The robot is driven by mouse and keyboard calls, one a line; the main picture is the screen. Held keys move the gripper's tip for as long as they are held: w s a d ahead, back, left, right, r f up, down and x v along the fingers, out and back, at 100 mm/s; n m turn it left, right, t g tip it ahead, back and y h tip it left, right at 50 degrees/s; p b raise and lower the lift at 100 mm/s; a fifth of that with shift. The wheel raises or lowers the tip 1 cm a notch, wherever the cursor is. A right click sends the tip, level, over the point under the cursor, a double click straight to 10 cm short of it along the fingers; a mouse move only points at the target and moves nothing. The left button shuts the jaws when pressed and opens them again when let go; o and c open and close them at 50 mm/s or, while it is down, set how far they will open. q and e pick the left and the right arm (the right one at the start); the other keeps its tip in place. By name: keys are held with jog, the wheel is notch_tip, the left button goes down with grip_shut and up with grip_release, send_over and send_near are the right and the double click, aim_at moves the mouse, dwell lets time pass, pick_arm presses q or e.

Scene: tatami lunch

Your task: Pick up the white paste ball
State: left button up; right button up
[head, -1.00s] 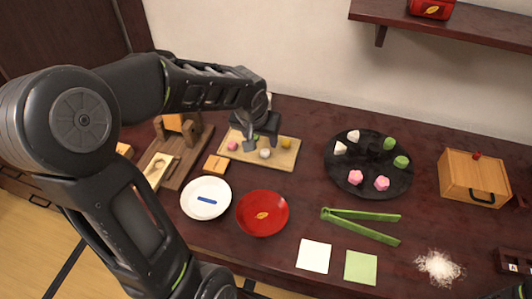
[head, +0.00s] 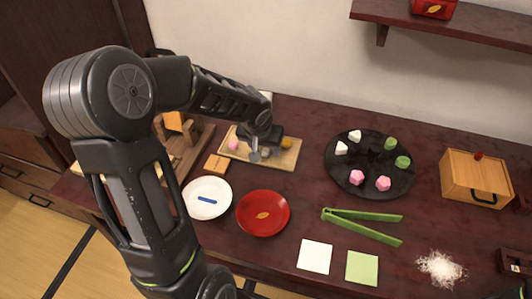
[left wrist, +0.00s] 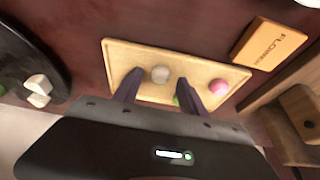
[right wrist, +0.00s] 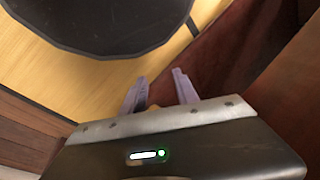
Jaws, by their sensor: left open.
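The white paste ball (left wrist: 160,74) rests on a pale wooden board (left wrist: 112,55) in the left wrist view. In the head view it is mostly hidden behind my left gripper (head: 263,149). My left gripper, also in its wrist view (left wrist: 158,84), is open over the board, its fingers on either side of the white ball with gaps. A pink ball (left wrist: 219,87) lies beside the right finger, and a green piece shows partly behind that finger. A yellow ball (head: 287,143) is at the board's right. My right gripper (right wrist: 158,82) is open and empty, away from the board.
A white plate (head: 222,199) and red plate (head: 262,228) stand in front of the board. A dark round tray (head: 345,178) with several sweets lies right, with green tongs (head: 365,215) before it. A wooden block (head: 216,164) and wooden stand are left of the board.

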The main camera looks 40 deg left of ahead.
pick_arm(q)
jog(key=shift+w+f, duration=0.15)
jog(key=shift+f, duration=0.25)
grip_shut()
dwell(0.6)
